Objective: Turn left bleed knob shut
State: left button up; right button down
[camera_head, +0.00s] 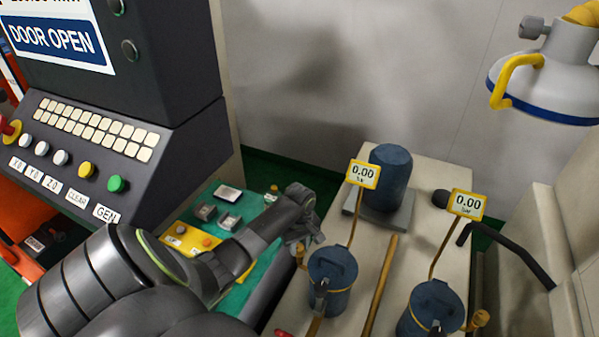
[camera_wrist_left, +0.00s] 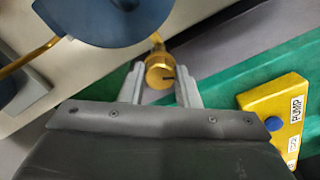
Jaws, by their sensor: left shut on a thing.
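The left bleed knob (camera_head: 301,252) is a small brass knob on the side of the left blue filter canister (camera_head: 332,282). In the left wrist view the knob (camera_wrist_left: 159,71) sits between the two grey fingertips, with a dark mark on its face. My left gripper (camera_head: 302,238) comes in from the left and is shut on this knob. The canister's rounded blue body (camera_wrist_left: 105,15) fills the top left of the wrist view. A second brass knob (camera_head: 480,319) is on the right canister (camera_head: 432,308). My right gripper is not in view.
Yellow gauges reading 0.00 stand above the canisters, the left one (camera_head: 363,174) and the right one (camera_head: 467,204). A larger blue cylinder (camera_head: 390,178) stands behind. A yellow pump box (camera_wrist_left: 270,115) lies right of my left gripper. A control console (camera_head: 95,150) is at the left.

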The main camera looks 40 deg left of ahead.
pick_arm(q)
jog(key=m, duration=0.6)
jog(key=shift+a+m, duration=0.1)
jog(key=shift+m, duration=0.2)
jog(key=m, duration=0.3)
jog(key=shift+m, duration=1.6)
jog(key=o, duration=1)
